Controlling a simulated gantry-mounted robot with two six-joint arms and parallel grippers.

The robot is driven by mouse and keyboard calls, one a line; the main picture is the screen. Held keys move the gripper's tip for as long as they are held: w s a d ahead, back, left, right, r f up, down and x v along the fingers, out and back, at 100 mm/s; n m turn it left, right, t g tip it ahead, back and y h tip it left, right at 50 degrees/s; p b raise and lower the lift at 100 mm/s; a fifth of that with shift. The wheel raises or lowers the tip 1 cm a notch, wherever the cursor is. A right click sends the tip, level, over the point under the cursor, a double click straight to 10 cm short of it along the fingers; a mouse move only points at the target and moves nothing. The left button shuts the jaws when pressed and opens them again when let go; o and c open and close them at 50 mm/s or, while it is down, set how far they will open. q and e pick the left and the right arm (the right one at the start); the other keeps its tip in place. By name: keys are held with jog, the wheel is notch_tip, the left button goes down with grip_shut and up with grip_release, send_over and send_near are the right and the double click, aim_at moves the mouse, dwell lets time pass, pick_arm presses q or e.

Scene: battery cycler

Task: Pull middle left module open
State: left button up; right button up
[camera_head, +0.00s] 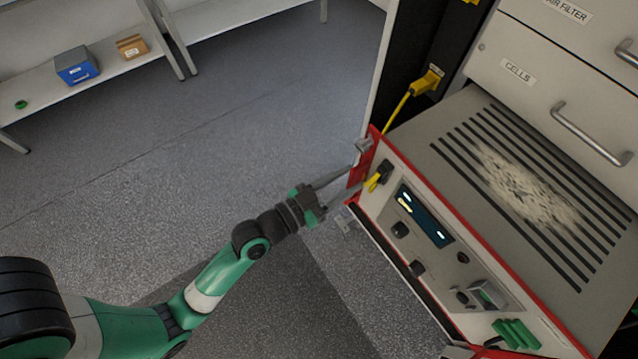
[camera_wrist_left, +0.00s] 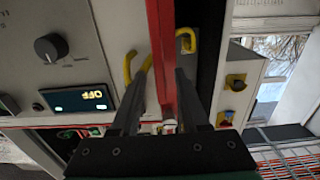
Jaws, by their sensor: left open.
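The grey module (camera_head: 425,150) has a vented top with a pale dusty patch and stands out from the cabinet front. Its front panel (camera_head: 385,215) has a lit display, knobs and a red-edged frame. My left gripper (camera_head: 345,187) is open at the panel's left end, by the red flange (camera_head: 359,172). In the left wrist view, the red flange (camera_wrist_left: 161,50) runs between the two spread fingers of my left gripper (camera_wrist_left: 160,85). Whether the fingers touch it I cannot tell. The display (camera_wrist_left: 78,99) shows there too. My right gripper is out of view.
A yellow cable (camera_head: 398,105) hangs from a plug beside the module. A drawer marked CELLS (camera_head: 520,95) with a metal handle is above. A shelf (camera_head: 40,100) with a blue box (camera_head: 77,66) stands far left. The floor (camera_head: 200,140) between is clear.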

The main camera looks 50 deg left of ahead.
pick_arm(q)
jog(key=s+b, duration=0.2)
jog(key=s, duration=0.9)
jog(key=shift+s+a, duration=0.15)
jog(key=shift+a, duration=0.2)
